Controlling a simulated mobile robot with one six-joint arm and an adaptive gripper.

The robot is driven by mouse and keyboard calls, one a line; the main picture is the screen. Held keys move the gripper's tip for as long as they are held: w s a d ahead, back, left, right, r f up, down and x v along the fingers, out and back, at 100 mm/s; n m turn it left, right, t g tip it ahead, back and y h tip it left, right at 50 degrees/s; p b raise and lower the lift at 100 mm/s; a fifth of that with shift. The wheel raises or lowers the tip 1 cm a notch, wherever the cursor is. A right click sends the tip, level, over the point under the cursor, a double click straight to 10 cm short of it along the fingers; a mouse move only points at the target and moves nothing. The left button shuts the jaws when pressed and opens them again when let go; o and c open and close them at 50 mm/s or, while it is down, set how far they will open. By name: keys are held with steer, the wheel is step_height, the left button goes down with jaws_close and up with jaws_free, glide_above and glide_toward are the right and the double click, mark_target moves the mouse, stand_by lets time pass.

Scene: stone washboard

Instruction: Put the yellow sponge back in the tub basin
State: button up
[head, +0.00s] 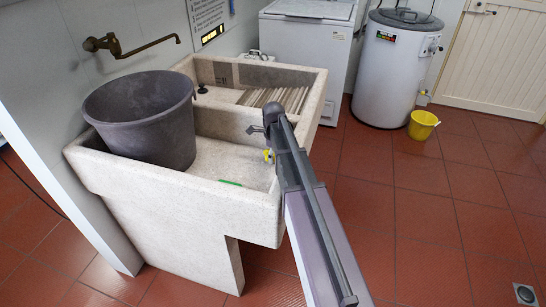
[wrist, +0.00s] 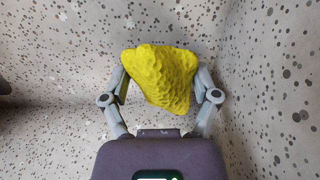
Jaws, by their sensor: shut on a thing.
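The yellow sponge (wrist: 160,75) is lumpy and sits between the two fingers of my gripper (wrist: 163,85) in the wrist view. The gripper is shut on it. In the head view only a small yellow bit of the sponge (head: 267,155) shows beside the dark end of my arm, which hides most of my gripper. The tub basin (head: 215,158) is the speckled stone basin at the near left. The sponge is at its right end, with speckled stone around it in the wrist view. I cannot tell whether the sponge touches the stone.
A large dark grey bucket (head: 145,118) fills the basin's left part, under a brass tap (head: 130,45). A small green item (head: 230,182) lies near the front wall. A ribbed washboard (head: 275,97) is in the far basin. A yellow bucket (head: 422,126) stands on the floor.

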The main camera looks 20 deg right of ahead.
steer(key=shift+f, duration=0.15)
steer(key=o, duration=0.8)
steer(key=shift+o, duration=0.2)
steer(key=shift+r, duration=0.2)
step_height(320, 180, up, 12)
steer(key=p, duration=1.2)
stand_by(0.3)
